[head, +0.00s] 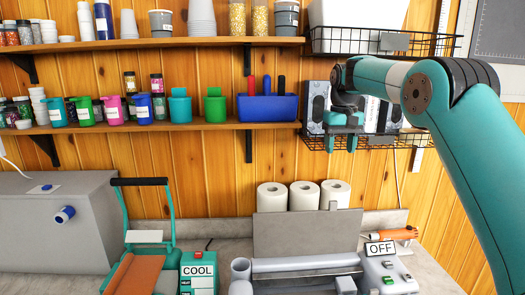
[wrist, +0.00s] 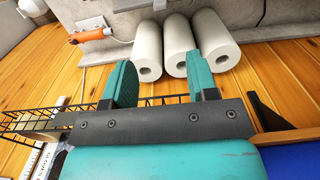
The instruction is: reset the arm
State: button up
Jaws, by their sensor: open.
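My teal arm (head: 465,150) reaches in from the right in the head view and bends at an elbow near the top right. My gripper (head: 343,143) hangs at its end in front of the lower wire basket. In the wrist view my gripper (wrist: 160,82) shows two teal fingers spread wide apart, with nothing between them. It is open and empty. Whether it touches the basket cannot be told.
Two wooden shelves (head: 190,125) hold bottles, cups and a blue bin (head: 267,108). A black wire basket (head: 405,140) is close behind my gripper. Below stand paper rolls (head: 303,196), a grey machine (head: 385,275) with an OFF sign and a teal press (head: 150,240).

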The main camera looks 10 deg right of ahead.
jog(key=s+a+f+n+b, duration=0.1)
jog(key=s+a+n+b, duration=0.2)
jog(key=s+a, duration=0.5)
jog(key=s+a+f+n+y+b, duration=0.1)
jog(key=s+a+f, duration=0.3)
jog(key=s, duration=0.6)
jog(key=s+a+f+n+y+b, duration=0.1)
jog(key=s+a+f+n+b, duration=0.1)
jog(key=s, duration=0.9)
jog(key=s+a+f+n+y+b, duration=0.2)
jog(key=s+a+f, duration=0.3)
jog(key=s, duration=0.5)
jog(key=shift+s+a+f+n, duration=0.3)
jog(key=shift+s+a, duration=0.1)
jog(key=shift+a, duration=0.55)
